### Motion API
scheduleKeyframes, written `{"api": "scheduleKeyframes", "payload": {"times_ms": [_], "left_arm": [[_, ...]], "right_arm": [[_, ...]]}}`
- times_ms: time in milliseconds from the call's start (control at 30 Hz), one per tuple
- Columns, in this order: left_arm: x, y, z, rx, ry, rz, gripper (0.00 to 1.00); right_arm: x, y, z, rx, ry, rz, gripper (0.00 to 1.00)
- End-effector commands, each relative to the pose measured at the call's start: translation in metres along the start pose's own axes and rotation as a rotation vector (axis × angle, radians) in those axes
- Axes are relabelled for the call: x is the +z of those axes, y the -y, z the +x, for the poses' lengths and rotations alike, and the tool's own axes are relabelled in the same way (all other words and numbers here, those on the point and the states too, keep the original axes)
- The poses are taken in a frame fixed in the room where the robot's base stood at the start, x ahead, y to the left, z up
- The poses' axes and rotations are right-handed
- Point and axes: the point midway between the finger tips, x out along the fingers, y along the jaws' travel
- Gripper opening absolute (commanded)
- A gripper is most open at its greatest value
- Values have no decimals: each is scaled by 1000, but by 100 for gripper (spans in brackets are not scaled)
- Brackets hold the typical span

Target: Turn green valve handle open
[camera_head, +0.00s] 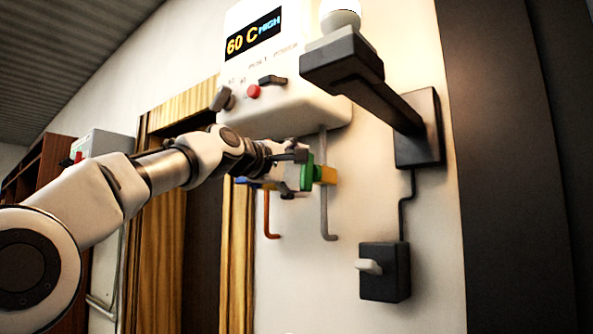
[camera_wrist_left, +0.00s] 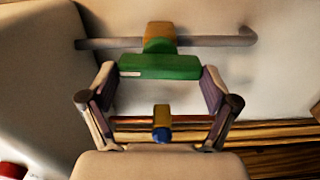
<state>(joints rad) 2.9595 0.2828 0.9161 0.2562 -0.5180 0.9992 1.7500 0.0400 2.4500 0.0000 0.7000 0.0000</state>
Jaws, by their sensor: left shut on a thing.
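The green valve handle (camera_head: 306,174) sits on a brass valve body (camera_head: 326,175) on the grey pipe (camera_head: 323,205) below the white boiler. In the left wrist view the green handle (camera_wrist_left: 160,67) lies crosswise between the fingertips, in front of the brass body (camera_wrist_left: 161,36). My left gripper (camera_head: 296,172) is shut on the green handle, with its fingers (camera_wrist_left: 159,88) at the handle's two ends. A blue valve handle (camera_head: 241,181) is partly hidden behind the gripper. It also shows in the wrist view (camera_wrist_left: 162,134). My right gripper is not in view.
The white boiler (camera_head: 285,70) with a "60 C HIGH" display hangs above. An orange pipe (camera_head: 268,215) hangs left of the grey pipe. A black wall lamp arm (camera_head: 375,90) juts out at the right, above a black switch box (camera_head: 385,271). A wooden door frame (camera_head: 155,220) stands behind my arm.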

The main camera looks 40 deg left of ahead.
Motion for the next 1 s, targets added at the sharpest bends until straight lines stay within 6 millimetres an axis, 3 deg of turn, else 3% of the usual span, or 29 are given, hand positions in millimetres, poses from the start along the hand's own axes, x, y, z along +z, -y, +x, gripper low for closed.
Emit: {"api": "scheduleKeyframes", "payload": {"times_ms": [700,733,1000], "left_arm": [[0,-2,0,6,-2,-84,53],[0,-2,0,6,-2,-84,98],[0,-2,0,4,-1,-83,100]], "right_arm": [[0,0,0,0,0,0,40],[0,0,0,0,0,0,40],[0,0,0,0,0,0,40]]}}
